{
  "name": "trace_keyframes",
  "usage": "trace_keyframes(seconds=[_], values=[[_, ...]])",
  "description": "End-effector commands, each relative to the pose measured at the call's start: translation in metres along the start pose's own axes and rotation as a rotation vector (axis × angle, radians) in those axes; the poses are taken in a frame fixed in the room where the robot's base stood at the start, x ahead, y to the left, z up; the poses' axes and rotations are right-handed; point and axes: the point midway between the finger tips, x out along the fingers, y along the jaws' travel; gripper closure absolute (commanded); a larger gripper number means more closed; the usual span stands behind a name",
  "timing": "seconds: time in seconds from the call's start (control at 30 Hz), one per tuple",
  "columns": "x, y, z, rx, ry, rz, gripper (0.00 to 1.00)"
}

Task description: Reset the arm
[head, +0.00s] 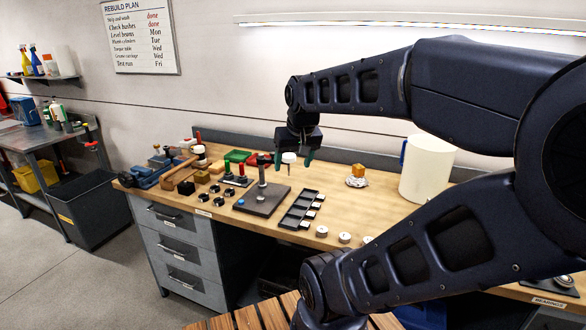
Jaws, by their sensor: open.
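My arm is dark blue and reaches in from the right of the head view, folding back at the top left over the workbench (345,205). My gripper (292,160) points down above the bench's back part, with its two teal fingertips apart. It is open. A small white-topped piece (289,157) shows between the fingers. I cannot tell whether it is between them or behind them. A dark square plate with an upright post (264,200) stands in front of the gripper, to its lower left.
A black slotted tray (297,210) lies beside the plate. A white jug (427,170) and an orange block on a saucer (357,181) stand to the right. A blue vise (155,172), a wooden mallet (181,174) and several small parts crowd the left.

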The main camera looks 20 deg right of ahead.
Motion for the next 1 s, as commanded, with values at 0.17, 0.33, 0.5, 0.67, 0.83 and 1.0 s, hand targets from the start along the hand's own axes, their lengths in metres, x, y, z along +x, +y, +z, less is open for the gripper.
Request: trace_keyframes(seconds=[0.17,0.33,0.5,0.67,0.83,1.0], values=[[0.001,-0.007,0.021,-0.070,0.019,0.004,0.33],[0.002,-0.008,0.025,-0.083,0.021,0.005,0.33],[0.002,-0.008,0.025,-0.082,0.021,0.005,0.33],[0.002,-0.008,0.024,-0.082,0.021,0.005,0.33],[0.002,-0.008,0.024,-0.081,0.021,0.005,0.33],[0.002,-0.008,0.024,-0.081,0.021,0.005,0.33]])
